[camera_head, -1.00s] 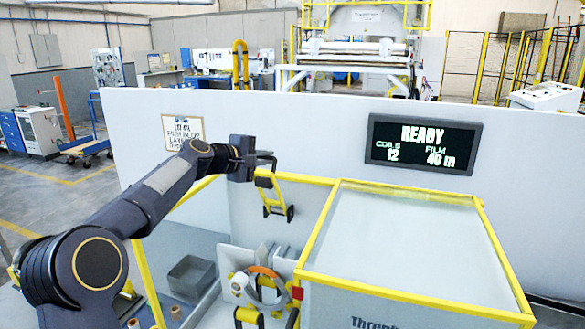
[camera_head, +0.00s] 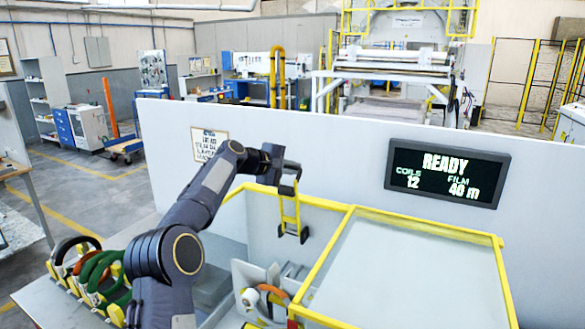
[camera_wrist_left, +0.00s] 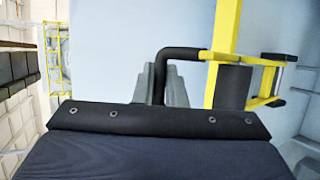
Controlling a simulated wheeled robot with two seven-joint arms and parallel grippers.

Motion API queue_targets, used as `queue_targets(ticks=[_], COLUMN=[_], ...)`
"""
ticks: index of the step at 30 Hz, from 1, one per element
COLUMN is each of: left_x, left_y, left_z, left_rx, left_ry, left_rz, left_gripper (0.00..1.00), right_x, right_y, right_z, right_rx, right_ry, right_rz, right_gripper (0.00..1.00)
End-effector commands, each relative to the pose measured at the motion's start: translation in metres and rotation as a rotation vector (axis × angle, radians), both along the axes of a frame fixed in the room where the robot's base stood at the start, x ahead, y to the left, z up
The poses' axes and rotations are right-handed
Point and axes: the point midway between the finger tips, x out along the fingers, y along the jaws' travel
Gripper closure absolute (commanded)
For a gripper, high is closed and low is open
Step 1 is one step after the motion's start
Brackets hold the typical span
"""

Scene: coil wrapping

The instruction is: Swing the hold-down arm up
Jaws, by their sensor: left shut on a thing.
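The hold-down arm is a yellow frame (camera_head: 290,210) with a black handle at its top and black parts at its lower end. It stands close to upright in front of the white panel. My left gripper (camera_head: 284,165) is at its top and shut on the black handle. The left wrist view shows the black bent handle (camera_wrist_left: 184,53) running from between the grey fingers (camera_wrist_left: 164,84) to the yellow arm (camera_wrist_left: 224,55). The exact grip is partly hidden behind the wrist. My right gripper is not in view.
An orange coil (camera_head: 273,290) sits in the station below the arm. A yellow-framed cover (camera_head: 420,265) stands to the right. A display (camera_head: 447,172) reading READY hangs on the panel. Several coils (camera_head: 95,270) stand in a rack at the lower left.

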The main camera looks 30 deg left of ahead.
Motion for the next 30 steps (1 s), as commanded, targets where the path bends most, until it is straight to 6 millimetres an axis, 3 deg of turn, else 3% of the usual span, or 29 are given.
queue_targets(ticks=[5, 6, 11, 20, 30], left_x=[0.000, 0.000, 0.000, -0.003, -0.048], left_y=[-0.001, -0.001, -0.001, 0.002, 0.022], left_z=[-0.002, -0.002, -0.002, -0.002, 0.016], left_rx=[-0.004, -0.004, -0.003, 0.000, 0.002], left_ry=[0.005, 0.005, 0.004, 0.003, 0.001], left_rz=[-0.004, -0.004, -0.002, 0.000, 0.004], left_gripper=[1.00, 0.88, 0.68, 0.68, 0.68], right_x=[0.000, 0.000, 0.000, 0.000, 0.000], right_y=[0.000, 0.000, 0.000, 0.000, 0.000], right_z=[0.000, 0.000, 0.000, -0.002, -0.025], right_rx=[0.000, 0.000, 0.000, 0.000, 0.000], right_ry=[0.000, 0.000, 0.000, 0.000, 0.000], right_rz=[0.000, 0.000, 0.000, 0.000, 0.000], right_gripper=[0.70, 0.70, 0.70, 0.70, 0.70])
